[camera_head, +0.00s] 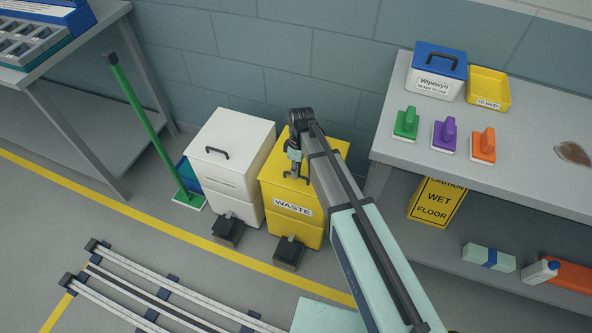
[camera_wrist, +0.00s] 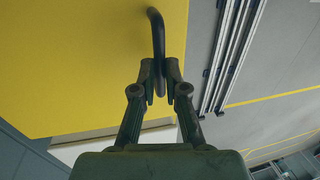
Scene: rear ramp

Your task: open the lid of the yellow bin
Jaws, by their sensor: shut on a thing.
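The yellow bin (camera_head: 292,224) marked WASTE stands on the floor against the wall. Its lid (camera_head: 328,158) looks closed in the head view, and my arm hides part of it. My gripper (camera_head: 294,178) is over the front part of the lid. In the wrist view my gripper (camera_wrist: 160,72) is shut on the black lid handle (camera_wrist: 157,25), a curved bar. The yellow lid top (camera_wrist: 80,60) fills the left of that view.
A white bin (camera_head: 235,145) stands close at the left. Black pedals (camera_head: 288,252) sit in front of the bins. A grey table (camera_head: 520,160) with brushes is at the right. Floor rails (camera_head: 165,300) lie in front. A green-handled tool (camera_head: 147,120) leans further left.

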